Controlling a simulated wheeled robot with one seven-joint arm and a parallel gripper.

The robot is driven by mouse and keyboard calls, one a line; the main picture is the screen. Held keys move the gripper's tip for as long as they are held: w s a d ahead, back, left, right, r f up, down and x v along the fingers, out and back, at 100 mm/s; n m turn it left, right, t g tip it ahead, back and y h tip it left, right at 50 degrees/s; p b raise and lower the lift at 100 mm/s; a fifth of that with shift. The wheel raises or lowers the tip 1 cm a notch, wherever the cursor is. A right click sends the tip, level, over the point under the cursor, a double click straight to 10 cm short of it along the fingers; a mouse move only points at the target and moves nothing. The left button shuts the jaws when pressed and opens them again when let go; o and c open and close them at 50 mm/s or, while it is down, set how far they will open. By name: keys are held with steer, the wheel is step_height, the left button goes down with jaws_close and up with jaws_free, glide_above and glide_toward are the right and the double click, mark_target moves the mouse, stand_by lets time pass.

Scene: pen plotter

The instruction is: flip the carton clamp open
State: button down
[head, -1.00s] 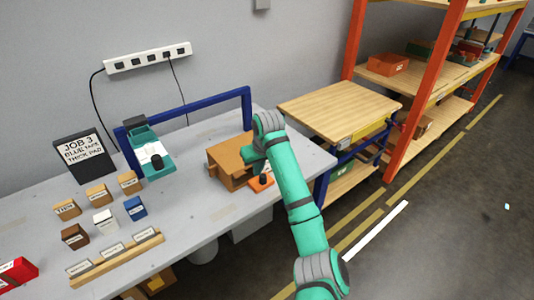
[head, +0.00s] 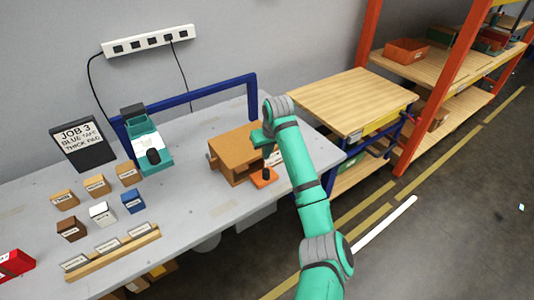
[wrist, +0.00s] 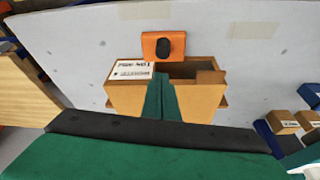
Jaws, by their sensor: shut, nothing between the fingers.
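The carton (head: 232,158) is a brown box on the grey bench in the head view. In the wrist view the carton (wrist: 124,97) has a white printed label on its left part and a dark opening on its right. An orange piece with a black knob, which looks like the carton clamp (head: 262,182), sits at the carton's near right side; the clamp (wrist: 148,46) is just beyond the carton in the wrist view. My gripper (wrist: 160,80) is shut and empty, its fingers over the carton and pointing toward the clamp. I cannot tell whether it touches anything.
A teal tape dispenser (head: 150,148), a job sign (head: 82,145) and several small labelled blocks stand on the left of the bench. A blue frame bar (head: 190,97) rises behind the carton. A wooden-topped cart (head: 350,100) stands to the right.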

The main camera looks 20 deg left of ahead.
mark_target(264, 174)
steer(key=x, duration=0.7)
steer(key=shift+w+a+f, duration=0.1)
steer(key=shift+f, duration=0.15)
